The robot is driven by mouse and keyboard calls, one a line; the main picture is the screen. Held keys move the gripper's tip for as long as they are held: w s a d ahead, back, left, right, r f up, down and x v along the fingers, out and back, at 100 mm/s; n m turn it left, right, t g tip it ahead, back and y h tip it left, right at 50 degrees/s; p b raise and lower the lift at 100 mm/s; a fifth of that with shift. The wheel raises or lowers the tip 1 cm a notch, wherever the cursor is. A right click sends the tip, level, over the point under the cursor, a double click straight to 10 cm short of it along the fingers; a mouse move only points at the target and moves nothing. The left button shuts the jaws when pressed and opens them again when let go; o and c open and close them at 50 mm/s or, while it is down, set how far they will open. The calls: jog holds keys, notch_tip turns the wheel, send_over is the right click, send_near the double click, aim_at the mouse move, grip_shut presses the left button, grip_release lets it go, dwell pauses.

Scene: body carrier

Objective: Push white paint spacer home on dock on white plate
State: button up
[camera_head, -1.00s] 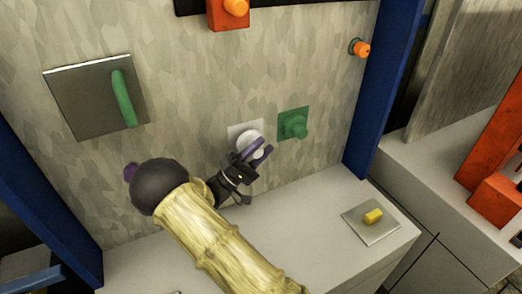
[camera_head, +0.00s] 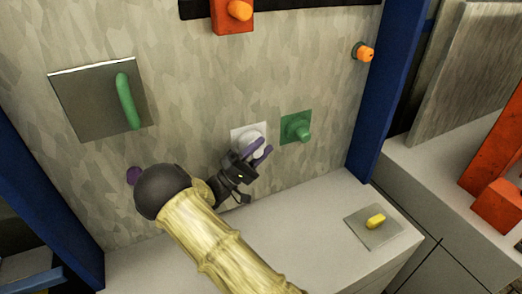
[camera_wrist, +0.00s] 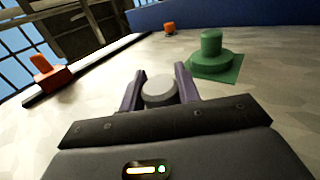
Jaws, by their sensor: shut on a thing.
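A white plate (camera_head: 237,131) is fixed on the patterned upright panel. The white spacer (camera_head: 251,142) stands at the plate, partly hidden behind my gripper (camera_head: 261,153) in the head view. In the wrist view the round end of the white spacer (camera_wrist: 159,90) sits between the two purple fingers of my gripper (camera_wrist: 160,88). My gripper is shut on it. Whether the spacer is fully seated against the plate cannot be seen, as the fingers and palm hide its base.
A green dock with a green knob (camera_head: 296,128) is close right of the white plate. A metal plate with a green handle (camera_head: 127,101) is at left. An orange knob (camera_head: 363,52) is at upper right. A yellow piece on a plate (camera_head: 376,221) lies on the grey ledge below.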

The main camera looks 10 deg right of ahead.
jog(key=o, duration=1.1)
jog(key=shift+a+f, duration=0.1)
jog(key=b+v, duration=0.2)
jog(key=v, duration=0.5)
jog(key=shift+f, duration=0.15)
